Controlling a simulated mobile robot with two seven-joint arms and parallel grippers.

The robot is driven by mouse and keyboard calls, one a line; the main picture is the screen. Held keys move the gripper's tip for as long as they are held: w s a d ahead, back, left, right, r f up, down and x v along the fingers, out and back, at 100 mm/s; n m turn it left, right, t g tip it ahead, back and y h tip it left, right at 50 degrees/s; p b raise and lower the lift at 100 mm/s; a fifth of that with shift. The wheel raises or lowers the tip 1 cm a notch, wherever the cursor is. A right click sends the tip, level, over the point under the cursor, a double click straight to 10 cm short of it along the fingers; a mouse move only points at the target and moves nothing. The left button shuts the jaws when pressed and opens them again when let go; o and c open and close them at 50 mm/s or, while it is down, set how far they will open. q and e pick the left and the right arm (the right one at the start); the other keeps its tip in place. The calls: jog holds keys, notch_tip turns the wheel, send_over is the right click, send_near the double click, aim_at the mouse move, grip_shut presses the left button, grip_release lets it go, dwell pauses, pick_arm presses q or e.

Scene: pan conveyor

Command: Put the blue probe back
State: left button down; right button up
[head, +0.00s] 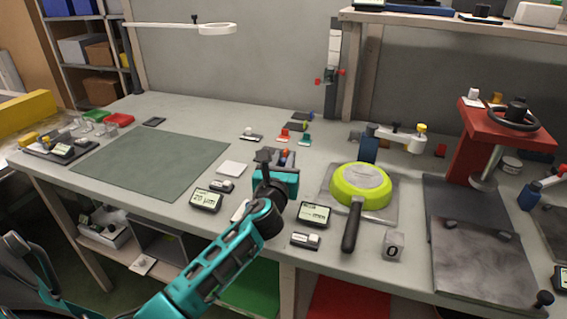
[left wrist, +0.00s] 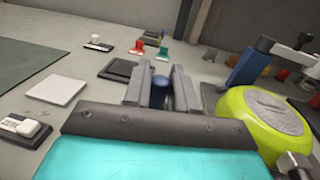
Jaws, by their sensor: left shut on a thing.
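My left gripper (head: 283,157) is over the middle of the bench and points away from me. In the left wrist view its two grey fingers (left wrist: 159,86) are shut on a blue, round-ended thing, which I take as the blue probe (left wrist: 160,90). Most of the probe is hidden by the fingers and the gripper body. A dark square pad (left wrist: 123,70) lies on the bench just left of the fingers. Small red (head: 283,134) and green (head: 305,140) pieces stand beyond the gripper. My right gripper is not in view.
A lime-green pan (head: 362,187) with a black handle lies right of the gripper. Meters with displays (head: 206,200) (head: 314,214) stand near the front edge. A white square plate (head: 232,168) lies to the left. A red press (head: 505,125) is at the right. The green mat (head: 150,160) is clear.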

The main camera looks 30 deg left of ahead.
pick_arm(q)
jog(key=shift+f, duration=0.2)
jog(key=c, duration=0.9)
grip_release()
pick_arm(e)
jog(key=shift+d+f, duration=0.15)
pick_arm(q)
jog(key=shift+r, duration=0.1)
jog(key=shift+r, duration=0.25)
jog(key=v, duration=1.2)
jog(key=shift+f+p, duration=0.15)
jog(key=shift+p, duration=0.2)
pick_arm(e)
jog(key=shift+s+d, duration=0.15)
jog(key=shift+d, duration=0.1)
